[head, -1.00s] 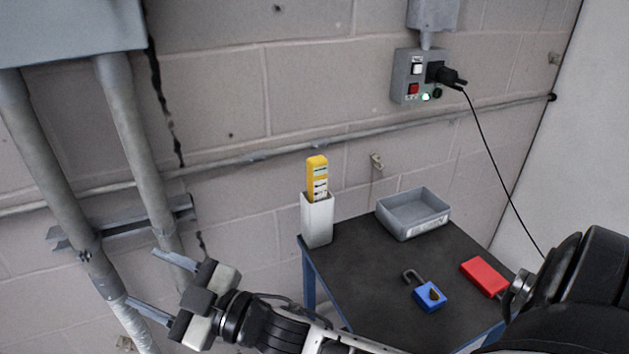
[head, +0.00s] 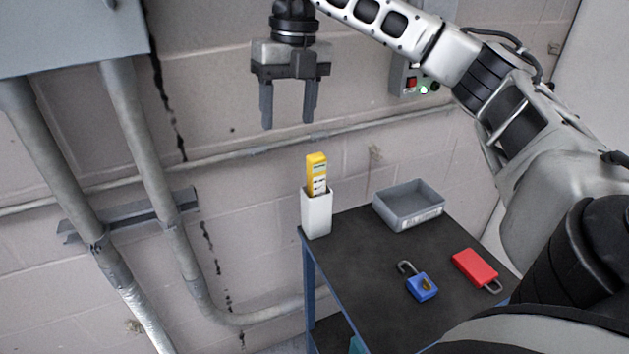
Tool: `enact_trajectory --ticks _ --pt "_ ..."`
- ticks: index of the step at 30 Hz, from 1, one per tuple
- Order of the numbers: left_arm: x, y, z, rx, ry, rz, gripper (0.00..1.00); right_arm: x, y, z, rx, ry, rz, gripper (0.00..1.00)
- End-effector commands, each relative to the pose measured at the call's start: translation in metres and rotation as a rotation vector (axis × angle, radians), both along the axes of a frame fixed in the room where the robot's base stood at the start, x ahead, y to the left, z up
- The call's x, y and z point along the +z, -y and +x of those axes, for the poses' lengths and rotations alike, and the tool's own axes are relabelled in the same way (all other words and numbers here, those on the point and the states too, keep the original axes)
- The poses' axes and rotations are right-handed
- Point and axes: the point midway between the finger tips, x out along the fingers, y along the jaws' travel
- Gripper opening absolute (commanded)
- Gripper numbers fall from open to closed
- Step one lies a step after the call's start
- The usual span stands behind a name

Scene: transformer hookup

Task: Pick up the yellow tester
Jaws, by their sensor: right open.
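The yellow tester (head: 316,170) stands upright in a white holder (head: 316,214) at the back left corner of the dark-topped table (head: 365,275). Its upper part shows above the rim; its lower part is hidden inside the holder. My right gripper (head: 288,122) points down with its two fingers apart and nothing between them. In the picture it is above and slightly left of the tester, clear of it. My left gripper is not in view.
A grey bin (head: 409,207) stands at the table's back right. A blue padlock (head: 421,288) and a red padlock (head: 475,268) lie nearer. Metal conduits (head: 140,150) run down the left wall.

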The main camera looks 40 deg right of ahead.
Motion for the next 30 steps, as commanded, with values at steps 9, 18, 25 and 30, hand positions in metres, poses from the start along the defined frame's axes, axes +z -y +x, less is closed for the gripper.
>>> enact_trajectory --ticks 9,18,25,30 --pt "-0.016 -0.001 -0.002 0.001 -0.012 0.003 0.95 0.004 0.045 -0.014 -0.12 -0.027 -0.124 0.56" --pt "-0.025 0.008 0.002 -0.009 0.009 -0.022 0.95 -0.061 0.044 -0.014 -0.117 -0.025 -0.122 0.56" --pt "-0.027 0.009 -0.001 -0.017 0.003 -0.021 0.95 -0.079 0.044 -0.013 -0.116 -0.02 -0.12 0.56" --pt "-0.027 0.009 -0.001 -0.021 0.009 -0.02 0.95 -0.095 0.045 -0.015 -0.116 -0.024 -0.121 0.56"
